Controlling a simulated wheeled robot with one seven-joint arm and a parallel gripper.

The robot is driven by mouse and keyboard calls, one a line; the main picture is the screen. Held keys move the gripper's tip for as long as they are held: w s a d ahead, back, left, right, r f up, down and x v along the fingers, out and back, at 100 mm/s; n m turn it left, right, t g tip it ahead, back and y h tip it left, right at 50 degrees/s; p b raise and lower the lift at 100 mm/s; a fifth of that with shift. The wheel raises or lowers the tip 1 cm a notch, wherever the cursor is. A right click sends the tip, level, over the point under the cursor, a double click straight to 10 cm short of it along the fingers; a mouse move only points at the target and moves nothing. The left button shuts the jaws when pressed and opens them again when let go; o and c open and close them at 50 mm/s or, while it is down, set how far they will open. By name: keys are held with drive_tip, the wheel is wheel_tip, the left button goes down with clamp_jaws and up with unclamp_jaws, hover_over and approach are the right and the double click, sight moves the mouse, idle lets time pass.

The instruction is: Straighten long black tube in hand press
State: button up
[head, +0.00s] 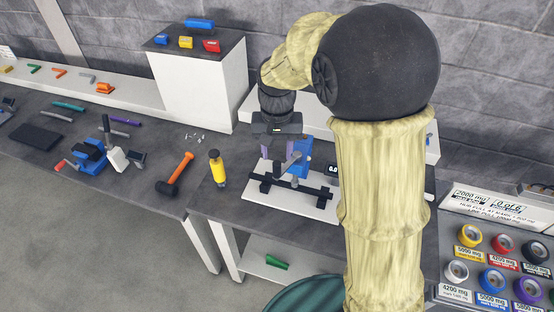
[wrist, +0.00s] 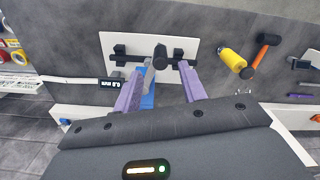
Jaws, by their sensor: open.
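The hand press has a blue body (head: 303,155) and stands on a white board (head: 290,206). In the wrist view its blue body (wrist: 148,97) shows partly, with a grey lever (wrist: 150,76) and a black knob (wrist: 160,54). A long black bar (head: 297,185), apparently the tube, lies across two black blocks on the board; I cannot tell whether it is bent. It also shows in the wrist view (wrist: 136,58), partly covered by the knob. My gripper (head: 278,156) is open above the press, its purple fingers (wrist: 162,68) on either side of the lever and apart from it.
A readout (wrist: 111,84) showing 0.0 mm stands beside the board. A yellow-handled tool (head: 217,168) and an orange-handled hammer (head: 177,172) lie left of the board. A blue vise-like device (head: 91,154) stands further left. A white box (head: 205,85) stands behind.

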sight(277, 163)
wheel_tip(277, 163, down, 5)
drive_tip(key=shift+f+p, duration=0.1)
drive_tip(key=shift+p, duration=0.4)
drive_tip(key=shift+c, duration=0.2)
clamp_jaws()
